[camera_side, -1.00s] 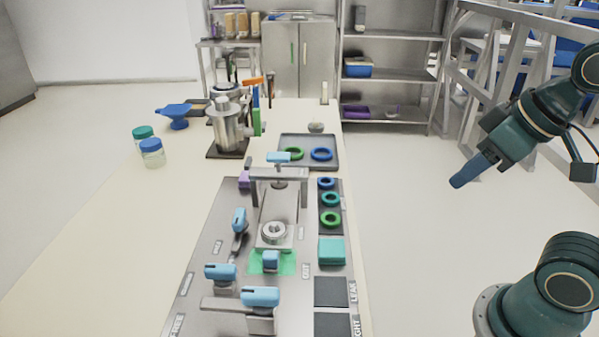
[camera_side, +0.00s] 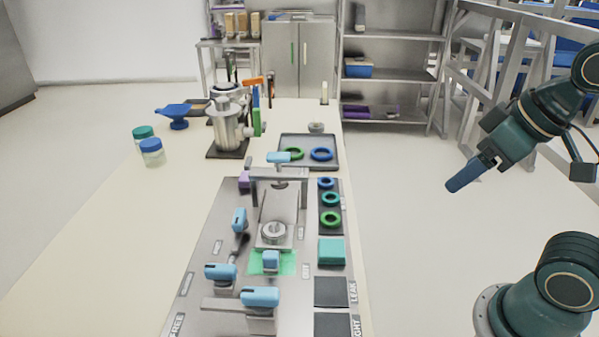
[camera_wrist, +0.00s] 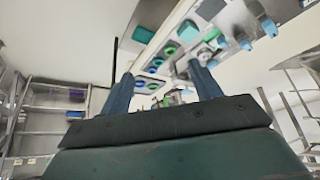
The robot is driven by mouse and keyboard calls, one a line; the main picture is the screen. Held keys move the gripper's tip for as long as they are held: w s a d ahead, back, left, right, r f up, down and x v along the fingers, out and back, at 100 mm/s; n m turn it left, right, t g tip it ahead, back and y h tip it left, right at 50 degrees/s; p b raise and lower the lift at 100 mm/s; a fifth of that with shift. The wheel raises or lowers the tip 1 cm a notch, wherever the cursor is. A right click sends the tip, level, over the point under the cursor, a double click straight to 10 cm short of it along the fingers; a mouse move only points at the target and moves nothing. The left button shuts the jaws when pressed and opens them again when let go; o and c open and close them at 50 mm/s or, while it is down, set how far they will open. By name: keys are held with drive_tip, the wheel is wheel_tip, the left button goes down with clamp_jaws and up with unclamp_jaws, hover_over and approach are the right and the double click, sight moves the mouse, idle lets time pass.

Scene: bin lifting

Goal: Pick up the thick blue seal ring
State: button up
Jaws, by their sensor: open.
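A thick blue ring (camera_side: 322,154) lies flat in the dark tray (camera_side: 309,167) in the side view, to the right of a green ring (camera_side: 294,153). A smaller blue ring (camera_side: 326,183) lies on the panel's dark strip, above a teal ring (camera_side: 330,198) and another green ring (camera_side: 330,218). My gripper (camera_side: 451,188) is in the air to the right of the table, well apart from every ring. In the wrist view my gripper (camera_wrist: 160,71) has its two blue fingers spread, with nothing held. Rings show small beyond the fingers.
The metal panel (camera_side: 210,255) carries several light-blue clamps and a teal block (camera_side: 331,251). A metal canister (camera_side: 228,128) and two jars stand left of the tray. Shelves (camera_side: 392,80) and a grey frame stand behind. Floor between table and arm is clear.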

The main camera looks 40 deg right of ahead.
drive_tip(key=w+d+r+n+g+y, duration=0.1)
drive_tip(key=w+n, duration=0.1)
drive_tip(key=w, duration=0.7)
drive_tip(key=w+d+n+g, duration=0.1)
drive_tip(key=w+d+n, duration=0.15)
drive_tip(key=w, duration=0.55)
drive_tip(key=w+d+f+n+y, duration=0.1)
drive_tip(key=w+d+f+n, duration=0.1)
drive_tip(key=w+d+f, duration=0.2)
drive_tip(key=w+d+f+n+y, duration=0.1)
drive_tip(key=w+d+f+n, duration=0.2)
drive_tip(key=w+d+f, duration=0.2)
drive_tip(key=w+f, duration=0.3)
drive_tip(key=w, duration=0.3)
drive_tip(key=shift+d+g, duration=0.25)
drive_tip(key=shift+g, duration=0.05)
drive_tip(key=shift+w+f, duration=0.1)
drive_tip(key=shift+f, duration=0.1)
drive_tip(key=shift+x, duration=4.15)
